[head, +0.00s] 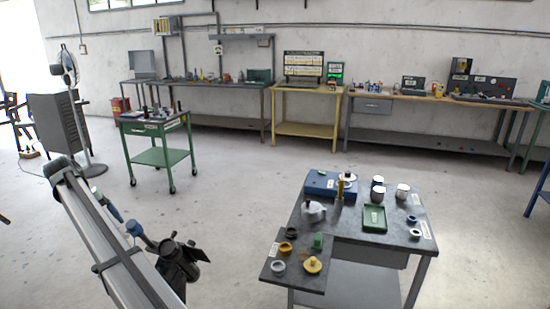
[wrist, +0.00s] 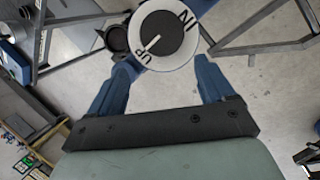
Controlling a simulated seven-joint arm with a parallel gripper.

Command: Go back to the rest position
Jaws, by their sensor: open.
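My gripper (wrist: 163,72) shows in the wrist view as two blue fingers set wide apart on a dark bar, with nothing between the tips. A round white and dark disc marked "IN" and "UP" (wrist: 168,36) lies beyond the fingertips; I cannot tell what it belongs to. In the head view, my folded arm (head: 175,258) is at the lower left, beside my own long rail, clear of the work table (head: 400,222). The fingers cannot be made out there.
The grey work table at right holds a blue box (head: 320,184), a green tray (head: 374,219), metal cylinders (head: 402,191) and a yellow part (head: 312,265) on its side shelf. A green cart (head: 160,157) stands farther back. Benches line the wall. The floor between is clear.

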